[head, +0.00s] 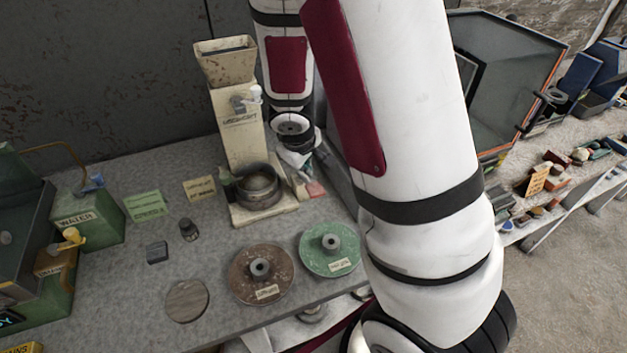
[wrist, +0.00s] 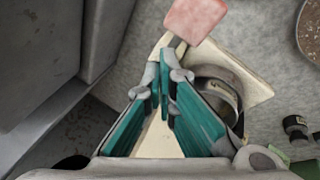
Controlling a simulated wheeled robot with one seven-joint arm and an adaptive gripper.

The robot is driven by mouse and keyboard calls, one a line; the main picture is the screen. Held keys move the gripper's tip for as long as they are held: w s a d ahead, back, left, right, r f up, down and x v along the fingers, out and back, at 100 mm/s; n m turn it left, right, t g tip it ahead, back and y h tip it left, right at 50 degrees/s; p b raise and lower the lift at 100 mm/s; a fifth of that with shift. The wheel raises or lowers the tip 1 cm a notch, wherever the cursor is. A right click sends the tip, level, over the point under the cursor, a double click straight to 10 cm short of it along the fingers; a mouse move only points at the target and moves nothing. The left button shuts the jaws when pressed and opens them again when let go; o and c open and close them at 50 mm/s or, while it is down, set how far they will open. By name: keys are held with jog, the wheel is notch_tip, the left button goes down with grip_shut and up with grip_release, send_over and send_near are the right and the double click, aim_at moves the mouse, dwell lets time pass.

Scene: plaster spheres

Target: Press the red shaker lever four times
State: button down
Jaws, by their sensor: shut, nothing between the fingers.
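The cream shaker machine (head: 240,135) stands on the grey table with a hopper on top and a round dark-rimmed bowl (head: 259,188) on its base. The flat, faded red lever paddle (head: 316,189) shows low at the right of the machine, partly hidden behind my gripper. It also shows as a pink-red pad (wrist: 195,18) at the top of the wrist view. My gripper (head: 300,170) is beside the machine's right side. In the wrist view its teal fingers (wrist: 165,75) are together and empty, with the pad just beyond their tips. I cannot tell whether they touch it.
A brown disc (head: 245,287) and a green disc (head: 313,262) lie in front of the machine. A grey wall or panel closes off the wrist view's left.

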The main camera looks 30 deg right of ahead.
dwell(0.3)
jog(key=r+p, duration=0.1)
jog(key=w+r+p, duration=0.1)
jog(key=r+p, duration=0.1)
jog(key=w+r+p, duration=0.1)
jog(key=shift+d+r, duration=0.15)
jog(key=shift+r, duration=0.15)
dwell(0.5)
jog(key=shift+d, duration=0.2)
dwell(1.7)
